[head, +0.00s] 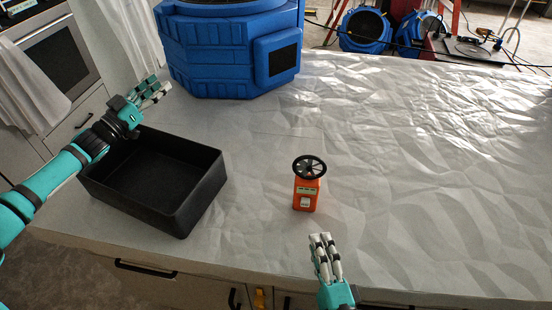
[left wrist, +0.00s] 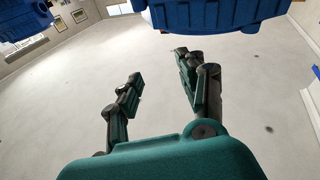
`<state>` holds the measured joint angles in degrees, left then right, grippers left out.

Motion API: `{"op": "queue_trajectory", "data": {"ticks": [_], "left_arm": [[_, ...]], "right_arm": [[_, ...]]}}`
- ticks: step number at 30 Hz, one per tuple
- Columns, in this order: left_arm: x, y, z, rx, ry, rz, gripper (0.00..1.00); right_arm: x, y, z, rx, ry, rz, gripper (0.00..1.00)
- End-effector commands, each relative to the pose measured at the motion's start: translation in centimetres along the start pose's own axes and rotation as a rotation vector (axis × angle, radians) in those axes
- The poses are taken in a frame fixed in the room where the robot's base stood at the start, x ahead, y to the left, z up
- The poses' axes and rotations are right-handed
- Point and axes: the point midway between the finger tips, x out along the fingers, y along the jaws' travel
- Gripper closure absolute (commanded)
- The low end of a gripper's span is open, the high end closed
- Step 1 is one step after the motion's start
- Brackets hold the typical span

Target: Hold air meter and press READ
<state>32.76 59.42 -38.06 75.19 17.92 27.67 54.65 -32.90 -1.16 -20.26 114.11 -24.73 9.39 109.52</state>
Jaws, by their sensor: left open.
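The orange air meter (head: 306,194) stands upright on the covered counter, near the middle of the head view. A black fan wheel (head: 310,167) tops it, and a small display and a pale button patch show on its front. My right gripper (head: 320,240) is in front of the meter, nearer the counter's front edge and apart from it. Its fingers lie close together from this angle, so its opening is unclear.
An open black bin (head: 205,195) sits on the left of the counter and looks empty. A large blue machine (head: 225,60) stands at the back. The crinkled white covering (head: 440,170) is clear to the right of the meter. Blue fans (head: 364,30) stand beyond the counter.

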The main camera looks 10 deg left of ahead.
Motion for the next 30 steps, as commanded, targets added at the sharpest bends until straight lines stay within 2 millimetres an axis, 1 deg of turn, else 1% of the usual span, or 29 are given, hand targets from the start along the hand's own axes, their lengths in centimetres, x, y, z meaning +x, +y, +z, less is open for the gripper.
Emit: {"op": "queue_trajectory", "data": {"ticks": [1,2,3,5,6,8,9,11,12,14,15,18,22,24,26,30], "left_arm": [[1.8,2.7,-0.5,0.000,0.021,0.081,0.60],[2.6,4.3,-0.6,0.000,0.028,0.130,0.60],[3.6,6.4,-0.7,0.000,0.037,0.197,0.60],[5.0,9.8,-0.9,0.002,0.047,0.300,0.60],[5.7,12.1,-1.1,0.006,0.053,0.372,0.60],[6.6,15.5,-1.3,0.013,0.055,0.483,0.60],[7.0,17.9,-1.4,0.018,0.051,0.562,0.60],[7.3,21.5,-0.9,0.027,0.034,0.680,0.60],[7.1,23.7,-0.1,0.029,0.013,0.756,0.60],[6.4,26.6,1.7,0.030,-0.030,0.853,0.60],[5.7,28.2,3.1,0.025,-0.062,0.904,0.60],[3.9,31.1,6.5,0.012,-0.131,0.997,0.60],[1.9,33.3,9.6,-0.003,-0.195,1.067,0.60],[1.1,34.1,10.7,-0.009,-0.217,1.091,0.60],[0.8,34.5,11.2,-0.013,-0.227,1.103,0.60],[0.8,35.6,11.8,-0.015,-0.237,1.114,0.60]], "right_arm": [[0.0,0.0,0.0,0.000,0.000,0.000,0.62],[0.0,0.0,0.0,0.000,0.000,0.000,0.62],[0.0,0.0,0.0,0.000,0.000,0.000,0.62],[0.0,0.0,0.0,0.000,0.000,0.000,0.62],[0.0,0.0,0.0,0.000,0.000,0.000,0.62],[0.0,0.0,0.0,0.000,0.000,0.000,0.62],[0.0,0.0,0.0,0.000,0.000,0.000,0.62],[0.0,0.0,0.0,0.000,0.000,0.000,0.62],[0.0,0.0,0.0,0.000,0.000,0.000,0.62],[0.0,0.0,0.0,0.000,0.000,0.000,0.62],[0.0,0.0,0.0,0.000,0.000,0.000,0.62],[0.0,0.0,0.0,0.000,0.000,0.000,0.62],[0.0,0.0,0.0,0.000,0.000,0.000,0.62],[0.0,0.0,0.0,0.000,0.000,0.000,0.62],[0.0,0.0,0.0,0.000,0.000,0.000,0.62],[0.0,0.0,0.0,0.000,0.000,0.000,0.62]]}}
